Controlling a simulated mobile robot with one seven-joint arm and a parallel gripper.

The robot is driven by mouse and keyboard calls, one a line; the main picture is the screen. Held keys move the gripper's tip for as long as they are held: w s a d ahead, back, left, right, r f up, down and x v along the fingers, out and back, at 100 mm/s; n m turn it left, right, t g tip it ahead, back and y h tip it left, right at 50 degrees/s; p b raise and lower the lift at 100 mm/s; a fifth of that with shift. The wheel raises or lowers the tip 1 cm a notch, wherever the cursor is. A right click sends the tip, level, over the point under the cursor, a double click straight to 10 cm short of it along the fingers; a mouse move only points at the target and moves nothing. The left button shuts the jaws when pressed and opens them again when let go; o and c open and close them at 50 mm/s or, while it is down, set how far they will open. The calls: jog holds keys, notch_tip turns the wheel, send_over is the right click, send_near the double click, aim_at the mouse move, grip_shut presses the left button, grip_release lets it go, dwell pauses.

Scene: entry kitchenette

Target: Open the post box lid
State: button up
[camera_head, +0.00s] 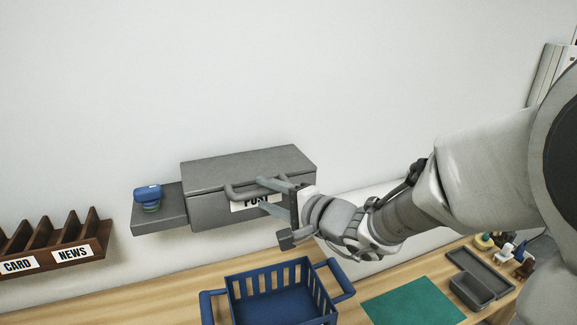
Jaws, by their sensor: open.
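The post box (215,182) is a grey box against the wall, with a white label (268,203) on its front that is partly hidden by my gripper. Its lid (245,167) looks shut. A grey bar handle (241,194) curves out from the front of the lid. My gripper (267,202) is open in front of the box, with its fingers pointing left toward the handle's right part. The fingers overlap the handle in the picture, and I cannot tell whether they touch it.
A grey shelf (150,218) with a blue object (148,193) adjoins the box's left side. A blue basket (239,306) stands below on the wooden counter (181,303). A brown sorter (92,246) is at left. A green mat (413,302) and grey trays (471,290) lie at right.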

jog(key=shift+x, duration=1.05)
grip_shut()
dwell(0.7)
